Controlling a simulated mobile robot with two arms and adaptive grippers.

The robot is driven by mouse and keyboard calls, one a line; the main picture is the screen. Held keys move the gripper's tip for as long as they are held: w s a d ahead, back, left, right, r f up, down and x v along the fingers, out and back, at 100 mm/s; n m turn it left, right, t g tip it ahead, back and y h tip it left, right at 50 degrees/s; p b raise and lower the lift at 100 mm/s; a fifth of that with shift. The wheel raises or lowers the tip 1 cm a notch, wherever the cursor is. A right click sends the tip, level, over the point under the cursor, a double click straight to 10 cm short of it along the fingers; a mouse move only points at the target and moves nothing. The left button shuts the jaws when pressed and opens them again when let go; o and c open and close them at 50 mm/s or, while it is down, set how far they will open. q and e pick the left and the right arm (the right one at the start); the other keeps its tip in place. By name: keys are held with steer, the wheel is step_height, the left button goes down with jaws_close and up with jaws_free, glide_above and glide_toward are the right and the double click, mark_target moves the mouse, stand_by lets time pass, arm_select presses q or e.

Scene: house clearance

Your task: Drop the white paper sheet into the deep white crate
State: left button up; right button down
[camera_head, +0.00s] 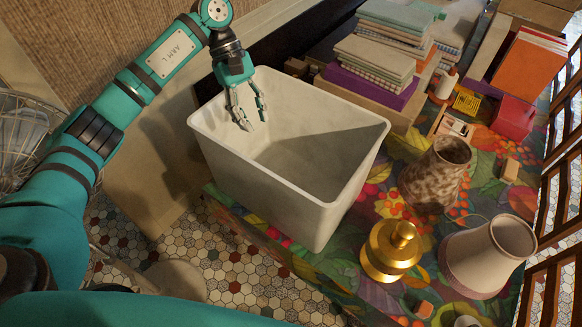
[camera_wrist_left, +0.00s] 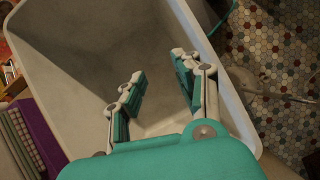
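The deep white crate (camera_head: 265,190) stands open at the edge of a colourful patterned surface. Its inner walls and part of its floor also show in the left wrist view (camera_wrist_left: 75,50). My left gripper (camera_head: 247,113) hangs over the crate's left back part, fingers pointing down at the opening. In the left wrist view its fingers (camera_wrist_left: 156,78) are spread apart with nothing between them. I cannot make out a white paper sheet in either view; part of the crate's floor is hidden by the crate's front wall and the gripper. My right gripper is not in view.
A wire basket (camera_head: 22,130) is at the far left. Tiled floor (camera_head: 235,262) lies in front.

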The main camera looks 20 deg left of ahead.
arm_select(q)
steer(key=v, duration=1.2)
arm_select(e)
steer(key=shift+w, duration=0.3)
